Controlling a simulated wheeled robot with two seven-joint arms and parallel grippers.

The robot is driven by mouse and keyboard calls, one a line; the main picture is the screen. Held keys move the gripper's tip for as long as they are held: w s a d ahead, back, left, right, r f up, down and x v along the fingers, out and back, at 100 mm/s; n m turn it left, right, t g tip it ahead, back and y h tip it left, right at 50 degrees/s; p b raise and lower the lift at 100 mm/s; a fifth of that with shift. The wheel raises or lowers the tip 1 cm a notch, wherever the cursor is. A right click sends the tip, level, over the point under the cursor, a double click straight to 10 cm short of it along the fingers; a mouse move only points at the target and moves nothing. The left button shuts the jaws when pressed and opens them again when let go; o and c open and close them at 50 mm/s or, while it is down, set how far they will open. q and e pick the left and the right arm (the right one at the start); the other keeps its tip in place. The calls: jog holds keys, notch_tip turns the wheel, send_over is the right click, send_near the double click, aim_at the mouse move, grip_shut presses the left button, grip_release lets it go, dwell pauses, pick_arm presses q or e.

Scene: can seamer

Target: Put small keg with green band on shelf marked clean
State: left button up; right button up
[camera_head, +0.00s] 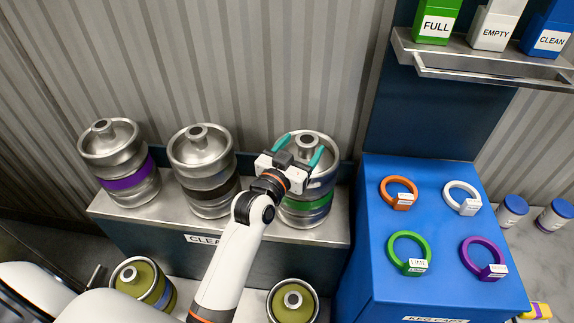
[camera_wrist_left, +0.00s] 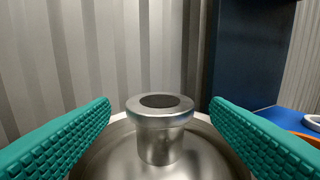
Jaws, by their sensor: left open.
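The small keg with the green band (camera_head: 306,207) stands upright at the right end of the shelf (camera_head: 150,217), whose label reads "CLEA", partly hidden by my arm. My left gripper (camera_head: 297,147) is over the top of this keg with its teal fingers open. In the left wrist view the keg's neck (camera_wrist_left: 160,135) stands between the two open fingers (camera_wrist_left: 160,130), with a gap on each side. The fingers do not touch the neck. My right gripper does not show.
A purple-banded keg (camera_head: 128,181) and a dark-banded keg (camera_head: 209,199) stand on the same shelf to the left. Two olive kegs (camera_head: 293,304) (camera_head: 140,282) stand lower in front. A blue cabinet (camera_head: 440,230) with coloured rings is close on the right.

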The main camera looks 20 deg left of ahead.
pick_arm(q)
jog(key=s+a+b, duration=0.1)
jog(key=s, duration=0.7)
jog(key=shift+s, duration=0.4)
jog(key=s+f+g+y, duration=0.2)
jog(key=s+f+g, duration=1.45)
jog(key=s, duration=0.55)
notch_tip(320, 180, down, 27)
jog(key=s+m, duration=0.1)
jog(key=s+a+f, duration=0.2)
jog(key=s+f, duration=0.6)
jog(key=s+a+f, duration=0.1)
jog(key=s+f, duration=0.7)
jog(key=shift+s+a, duration=0.25)
jog(key=shift+a, duration=0.1)
jog(key=shift+g, duration=0.25)
